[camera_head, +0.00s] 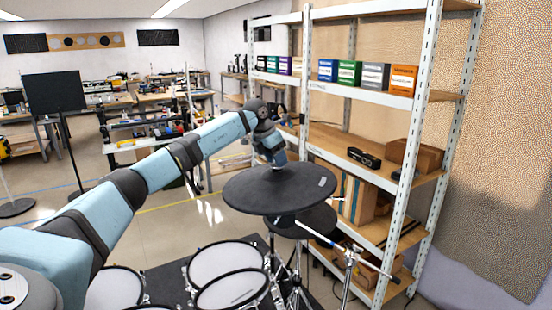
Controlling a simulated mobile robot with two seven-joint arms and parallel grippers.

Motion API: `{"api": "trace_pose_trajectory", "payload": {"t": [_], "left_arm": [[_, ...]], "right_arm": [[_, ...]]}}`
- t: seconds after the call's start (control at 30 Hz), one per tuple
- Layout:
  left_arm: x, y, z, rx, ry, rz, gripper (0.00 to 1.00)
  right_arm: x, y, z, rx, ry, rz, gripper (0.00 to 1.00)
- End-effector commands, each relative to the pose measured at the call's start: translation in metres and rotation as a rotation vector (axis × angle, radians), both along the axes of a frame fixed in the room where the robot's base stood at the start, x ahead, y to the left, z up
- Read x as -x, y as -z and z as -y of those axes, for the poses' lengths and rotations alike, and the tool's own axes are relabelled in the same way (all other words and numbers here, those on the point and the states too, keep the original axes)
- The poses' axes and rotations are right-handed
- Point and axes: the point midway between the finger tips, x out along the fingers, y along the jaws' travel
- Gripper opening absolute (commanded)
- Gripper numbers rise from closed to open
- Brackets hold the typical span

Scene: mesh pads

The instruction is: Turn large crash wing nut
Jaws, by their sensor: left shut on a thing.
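The large crash cymbal (285,190) is a dark round pad on a stand, at the middle of the view. My left gripper (281,163) is at the top centre of the cymbal, pointing down. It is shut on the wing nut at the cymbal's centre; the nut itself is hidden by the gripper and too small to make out. My left arm reaches in from the lower left across the drums. My right gripper is not in view.
A second dark pad (312,220) sits lower, behind the large one. White-headed mesh drums (225,260) stand below. A metal shelf (340,91) with boxes stands close on the right. A music stand (55,92) is at the left.

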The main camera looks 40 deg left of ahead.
Motion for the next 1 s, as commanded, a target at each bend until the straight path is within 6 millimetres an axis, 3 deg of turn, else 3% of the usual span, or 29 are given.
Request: {"api": "trace_pose_trajectory", "payload": {"t": [0.37,1.0], "left_arm": [[0.0,-0.003,0.001,0.008,-0.206,-0.02,0.21],[-0.001,-0.003,0.001,0.032,-0.809,-0.077,0.21]], "right_arm": [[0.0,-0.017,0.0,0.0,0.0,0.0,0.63],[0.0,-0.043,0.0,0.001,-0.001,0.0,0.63]]}}
